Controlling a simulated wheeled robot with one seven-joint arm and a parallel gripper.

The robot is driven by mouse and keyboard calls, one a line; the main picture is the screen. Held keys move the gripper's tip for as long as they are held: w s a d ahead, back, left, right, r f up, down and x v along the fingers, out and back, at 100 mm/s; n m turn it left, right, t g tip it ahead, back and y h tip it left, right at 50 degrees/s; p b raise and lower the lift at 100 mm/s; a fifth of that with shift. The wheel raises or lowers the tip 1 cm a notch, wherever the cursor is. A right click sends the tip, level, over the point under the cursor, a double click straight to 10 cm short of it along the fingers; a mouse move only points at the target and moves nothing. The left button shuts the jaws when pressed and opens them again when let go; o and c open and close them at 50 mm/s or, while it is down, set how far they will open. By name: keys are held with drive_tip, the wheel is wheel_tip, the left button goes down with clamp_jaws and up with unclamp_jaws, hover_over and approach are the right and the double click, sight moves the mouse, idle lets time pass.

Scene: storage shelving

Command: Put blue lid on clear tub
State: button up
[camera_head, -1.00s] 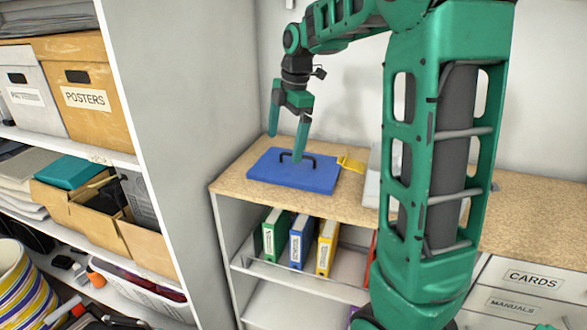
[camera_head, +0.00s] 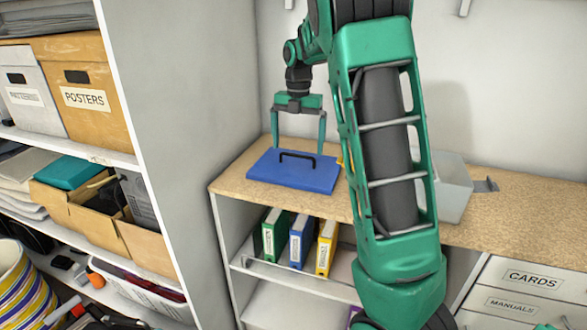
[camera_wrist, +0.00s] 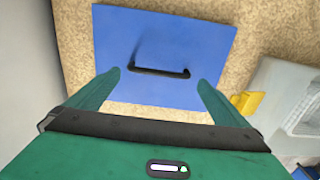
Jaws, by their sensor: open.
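The blue lid (camera_head: 294,176) lies flat on the wooden countertop, with a black handle (camera_head: 297,155) standing up from its middle. My gripper (camera_head: 298,147) is open and empty above the lid, with a finger to each side of the handle. In the wrist view the lid (camera_wrist: 160,50) fills the upper middle, and the handle (camera_wrist: 159,71) lies across, just beyond and between the fingertips of my gripper (camera_wrist: 159,80). The clear tub (camera_head: 453,190) stands on the countertop to the right, partly hidden behind my arm. Part of it shows at the right of the wrist view (camera_wrist: 290,95).
A yellow object (camera_wrist: 238,106) lies between lid and tub. A tall grey shelf side (camera_head: 190,90) stands left of the lid. Binders (camera_head: 300,243) stand on the shelf below.

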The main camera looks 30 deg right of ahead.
sight(297, 156)
wheel_tip(297, 156, down, 5)
drive_tip(key=shift+w+f, duration=0.1)
drive_tip(key=shift+w, duration=0.05)
drive_tip(key=c, duration=0.8)
drive_tip(key=shift+o, duration=0.2)
drive_tip(key=shift+r, duration=0.2)
